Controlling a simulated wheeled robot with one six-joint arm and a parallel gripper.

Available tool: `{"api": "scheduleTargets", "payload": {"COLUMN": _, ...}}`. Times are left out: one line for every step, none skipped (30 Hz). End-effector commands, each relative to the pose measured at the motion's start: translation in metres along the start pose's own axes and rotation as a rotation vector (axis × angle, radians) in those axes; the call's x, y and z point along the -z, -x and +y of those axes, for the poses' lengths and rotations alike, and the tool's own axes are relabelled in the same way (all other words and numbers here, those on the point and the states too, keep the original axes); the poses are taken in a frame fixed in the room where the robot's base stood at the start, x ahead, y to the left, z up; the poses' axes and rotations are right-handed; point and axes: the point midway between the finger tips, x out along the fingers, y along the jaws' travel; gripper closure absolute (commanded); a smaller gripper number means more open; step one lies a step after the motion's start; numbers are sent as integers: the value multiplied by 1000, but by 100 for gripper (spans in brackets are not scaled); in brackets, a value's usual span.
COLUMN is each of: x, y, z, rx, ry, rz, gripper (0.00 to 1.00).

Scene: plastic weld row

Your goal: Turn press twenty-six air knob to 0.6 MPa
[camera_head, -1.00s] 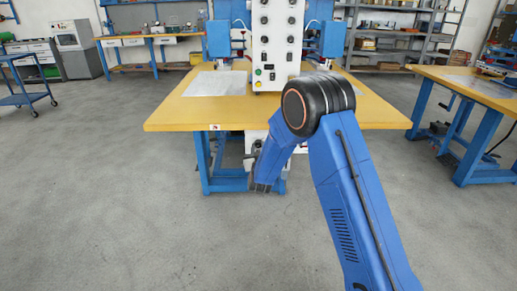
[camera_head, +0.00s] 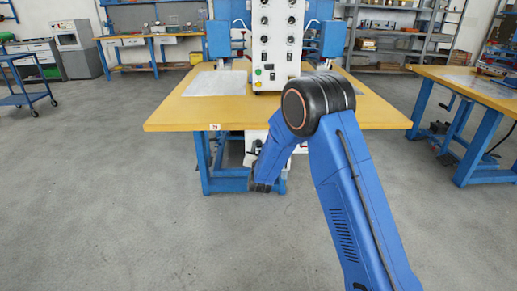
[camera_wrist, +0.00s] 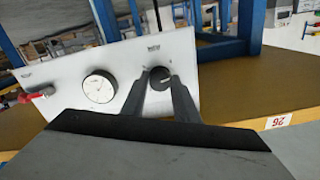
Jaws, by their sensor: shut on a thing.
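In the wrist view a dark round air knob (camera_wrist: 160,74) sits on a white panel (camera_wrist: 58,73). My gripper (camera_wrist: 160,77) has its two dark fingers on either side of the knob, shut on it. A round gauge (camera_wrist: 99,87) with a white face is to the left of the knob; its reading is too small to tell. A tag reading 26 (camera_wrist: 278,121) is on the yellow table edge at the right. In the head view my arm hides part of the panel under the table, and the knob cannot be seen.
A red-handled valve (camera_wrist: 40,93) is at the panel's left edge. In the head view the yellow-topped table (camera_head: 200,114) carries a tall white control box (camera_head: 276,45). A second table (camera_head: 480,92) stands at the right.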

Motion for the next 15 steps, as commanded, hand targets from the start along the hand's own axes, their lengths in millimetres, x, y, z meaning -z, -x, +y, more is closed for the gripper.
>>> {"api": "scheduleTargets", "payload": {"x": 0, "y": 0, "z": 0, "rx": 0, "ry": -42, "rz": -1, "gripper": 95}}
{"api": "scheduleTargets", "payload": {"x": 0, "y": 0, "z": 0, "rx": 0, "ry": -70, "rz": -1, "gripper": 95}}
{"api": "scheduleTargets", "payload": {"x": 0, "y": 0, "z": 0, "rx": 0, "ry": -109, "rz": -1, "gripper": 95}}
{"api": "scheduleTargets", "payload": {"x": 0, "y": 0, "z": 0, "rx": 0, "ry": -137, "rz": -1, "gripper": 95}}
{"api": "scheduleTargets", "payload": {"x": 0, "y": 0, "z": 0, "rx": 0, "ry": -166, "rz": -1, "gripper": 95}}
{"api": "scheduleTargets", "payload": {"x": 0, "y": 0, "z": 0, "rx": 0, "ry": -204, "rz": -1, "gripper": 95}}
{"api": "scheduleTargets", "payload": {"x": 0, "y": 0, "z": 0, "rx": 0, "ry": -232, "rz": -1, "gripper": 95}}
{"api": "scheduleTargets", "payload": {"x": 0, "y": 0, "z": 0, "rx": 0, "ry": -261, "rz": -1, "gripper": 95}}
{"api": "scheduleTargets", "payload": {"x": 0, "y": 0, "z": 0, "rx": 0, "ry": -299, "rz": -1, "gripper": 95}}
{"api": "scheduleTargets", "payload": {"x": 0, "y": 0, "z": 0, "rx": -1, "ry": -327, "rz": -1, "gripper": 95}}
{"api": "scheduleTargets", "payload": {"x": 0, "y": 0, "z": 0, "rx": -1, "ry": -356, "rz": -1, "gripper": 95}}
{"api": "scheduleTargets", "payload": {"x": 0, "y": 0, "z": 0, "rx": -1, "ry": -394, "rz": -1, "gripper": 95}}
{"api": "scheduleTargets", "payload": {"x": 0, "y": 0, "z": 0, "rx": -1, "ry": -422, "rz": -1, "gripper": 95}}
{"api": "scheduleTargets", "payload": {"x": 0, "y": 0, "z": 0, "rx": -1, "ry": -451, "rz": -1, "gripper": 95}}
{"api": "scheduleTargets", "payload": {"x": 0, "y": 0, "z": 0, "rx": -1, "ry": -489, "rz": -1, "gripper": 95}}
